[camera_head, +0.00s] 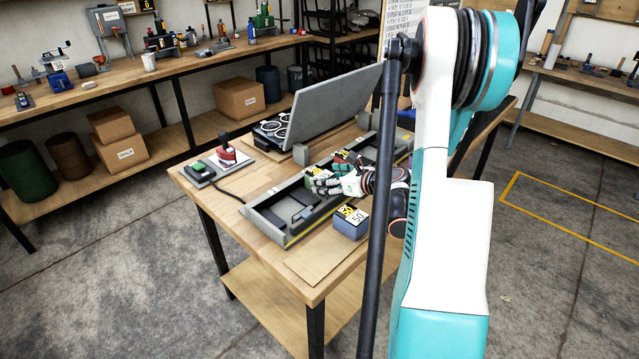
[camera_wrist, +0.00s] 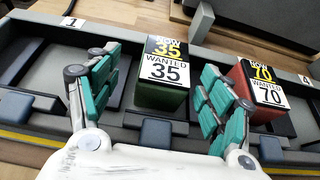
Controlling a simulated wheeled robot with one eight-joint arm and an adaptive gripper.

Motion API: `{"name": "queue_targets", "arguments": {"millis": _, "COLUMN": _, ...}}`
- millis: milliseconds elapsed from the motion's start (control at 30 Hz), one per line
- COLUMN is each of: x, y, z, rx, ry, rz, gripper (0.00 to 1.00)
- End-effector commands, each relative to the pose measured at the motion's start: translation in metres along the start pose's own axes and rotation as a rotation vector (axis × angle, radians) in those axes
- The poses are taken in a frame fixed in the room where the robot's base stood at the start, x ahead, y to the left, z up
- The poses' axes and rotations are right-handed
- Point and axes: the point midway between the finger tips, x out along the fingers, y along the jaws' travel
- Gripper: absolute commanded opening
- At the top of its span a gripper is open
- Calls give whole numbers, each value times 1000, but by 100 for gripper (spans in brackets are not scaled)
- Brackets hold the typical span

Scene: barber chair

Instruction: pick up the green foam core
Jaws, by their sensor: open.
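In the wrist view my gripper (camera_wrist: 160,70) is open, with one teal-padded finger on each side of the block. Gaps show between the pads and the block, so it is not gripped. In the head view my gripper (camera_head: 322,180) is over the tray, and the green block is hard to make out behind it.
A red block (camera_wrist: 262,108) labelled 70 stands just right of the right finger. A blue-grey block (camera_head: 349,226) labelled 50 sits in front of the tray. A tilted grey panel (camera_head: 335,105) rises behind. The table's front left has a bare board (camera_head: 318,262).

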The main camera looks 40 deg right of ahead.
Motion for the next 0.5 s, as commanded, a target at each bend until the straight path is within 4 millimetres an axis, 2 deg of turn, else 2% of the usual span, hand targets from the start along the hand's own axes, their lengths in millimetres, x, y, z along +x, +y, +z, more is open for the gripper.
{"name": "queue_targets", "arguments": {"millis": 300, "x": 41, "y": -6, "z": -5, "rx": -2, "ry": 0, "rz": 3, "gripper": 73}}
{"name": "queue_targets", "arguments": {"millis": 500, "x": 50, "y": -6, "z": -3, "rx": 0, "ry": 0, "rz": 0, "gripper": 73}}
